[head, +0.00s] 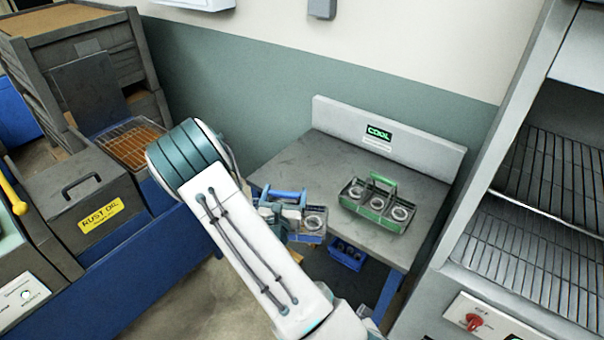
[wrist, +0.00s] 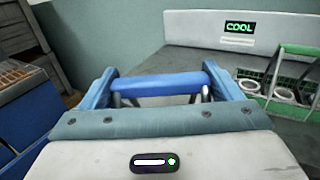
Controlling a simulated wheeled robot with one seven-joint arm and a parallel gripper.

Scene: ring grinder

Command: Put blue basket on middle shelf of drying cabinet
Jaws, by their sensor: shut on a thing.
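My gripper (head: 280,208) is shut on the blue handle of the blue basket (head: 313,222), near the left front edge of the grey table. The basket holds at least one ring; my gripper and arm hide part of it. In the wrist view the blue handle (wrist: 160,84) lies between my gripper's fingers (wrist: 160,88). The basket's body is mostly hidden there. The drying cabinet (head: 490,180) stands open on the right with wire shelves. An upper wire shelf (head: 555,180) and a lower one (head: 525,265) show inside it.
A green basket (head: 382,205) with rings sits on the grey table (head: 330,155), below a COOL sign (head: 379,133). Another blue basket or crate (head: 347,254) is under the table. The rust oil tank (head: 85,205) stands at the left. A red switch (head: 473,321) is on the cabinet's front.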

